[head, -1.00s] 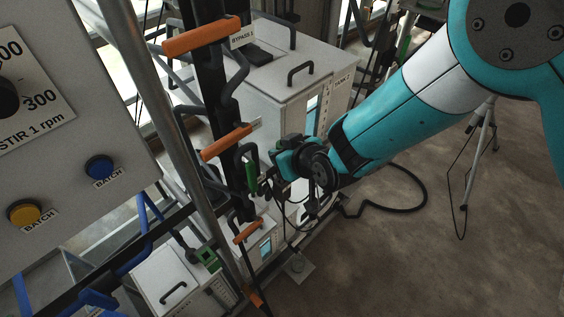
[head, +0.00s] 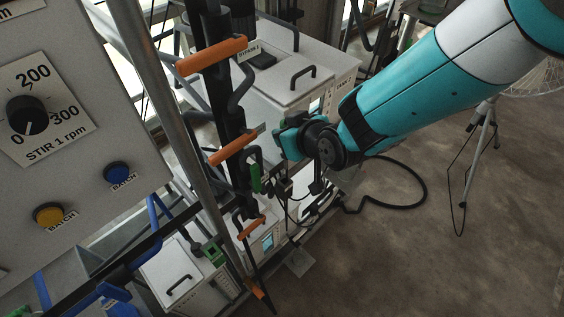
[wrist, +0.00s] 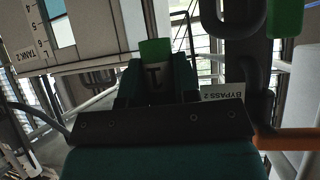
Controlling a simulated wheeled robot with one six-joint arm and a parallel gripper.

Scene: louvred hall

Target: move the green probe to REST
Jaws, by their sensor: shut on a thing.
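My gripper (head: 284,142) is beside the dark post with orange handles in the head view. In the wrist view its dark jaws (wrist: 155,85) are shut on a green-ended piece, which I take for the green probe (wrist: 155,50). Most of the probe is hidden by the jaws, and I cannot make it out in the head view. Another green piece (head: 254,178) is at the post, below and left of my gripper; a green piece (wrist: 287,18) also shows at the wrist view's top right. No REST label is readable.
The post carries orange handles (head: 233,148) and black loops close to my gripper. A BYPASS 2 tag (wrist: 222,92) is near the jaws. White boxes (head: 285,75) stand behind.

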